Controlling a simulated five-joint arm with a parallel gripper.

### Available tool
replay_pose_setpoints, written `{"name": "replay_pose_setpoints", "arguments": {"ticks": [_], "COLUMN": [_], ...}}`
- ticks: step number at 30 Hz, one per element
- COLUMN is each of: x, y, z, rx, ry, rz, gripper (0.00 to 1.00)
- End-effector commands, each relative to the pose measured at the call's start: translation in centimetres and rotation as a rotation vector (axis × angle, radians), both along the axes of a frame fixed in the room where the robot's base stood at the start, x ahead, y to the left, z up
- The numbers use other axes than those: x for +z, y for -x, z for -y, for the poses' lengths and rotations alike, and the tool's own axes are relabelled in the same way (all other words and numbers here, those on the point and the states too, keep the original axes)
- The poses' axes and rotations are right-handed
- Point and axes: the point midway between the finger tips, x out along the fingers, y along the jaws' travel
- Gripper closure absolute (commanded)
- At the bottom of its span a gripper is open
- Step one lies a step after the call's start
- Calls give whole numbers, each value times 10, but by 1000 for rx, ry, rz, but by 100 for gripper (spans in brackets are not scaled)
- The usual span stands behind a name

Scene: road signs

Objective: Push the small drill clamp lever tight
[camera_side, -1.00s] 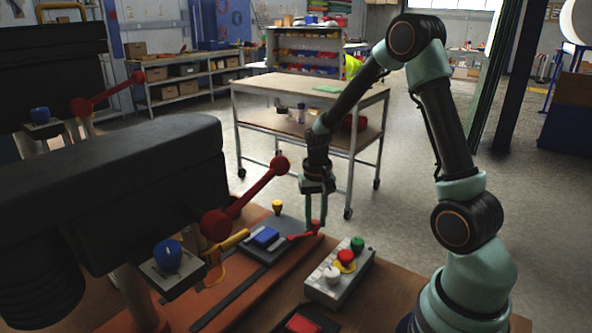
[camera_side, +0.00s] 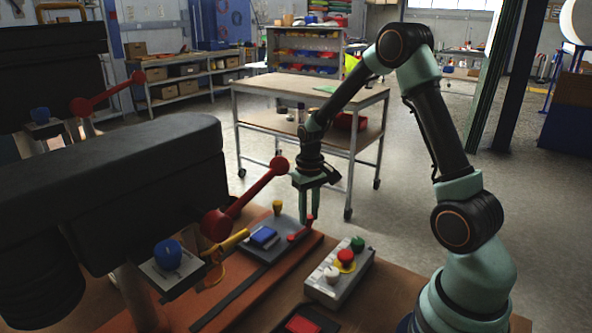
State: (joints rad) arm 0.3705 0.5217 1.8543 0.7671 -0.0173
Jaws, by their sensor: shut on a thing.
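A small red clamp lever (camera_side: 301,231) sits on the right part of a grey clamp plate (camera_side: 246,250). Its arm slants up and to the right to a raised end knob. A blue block (camera_side: 263,236) lies on the plate to the left of the lever. My gripper (camera_side: 309,216) points down from above, with its green fingers at the lever's raised end. It is shut on that end; the fingers partly cover the exact contact.
A large black drill press with a long red handle (camera_side: 249,197) stands at left, close to the plate. A control box (camera_side: 323,294) with several coloured buttons stands to the right front. A yellow knob (camera_side: 277,206) rises behind the blue block. A wheeled table stands behind.

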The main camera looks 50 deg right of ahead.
Motion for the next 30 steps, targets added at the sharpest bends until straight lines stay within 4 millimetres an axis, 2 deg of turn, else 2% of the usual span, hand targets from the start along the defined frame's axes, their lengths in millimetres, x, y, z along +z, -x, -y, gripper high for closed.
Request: {"name": "replay_pose_setpoints", "arguments": {"ticks": [12,30], "x": [1,2], "y": [-17,-21], "z": [1,0], "rx": [235,284], "ry": [2,3], "rz": [5,7], "gripper": [100,100]}}
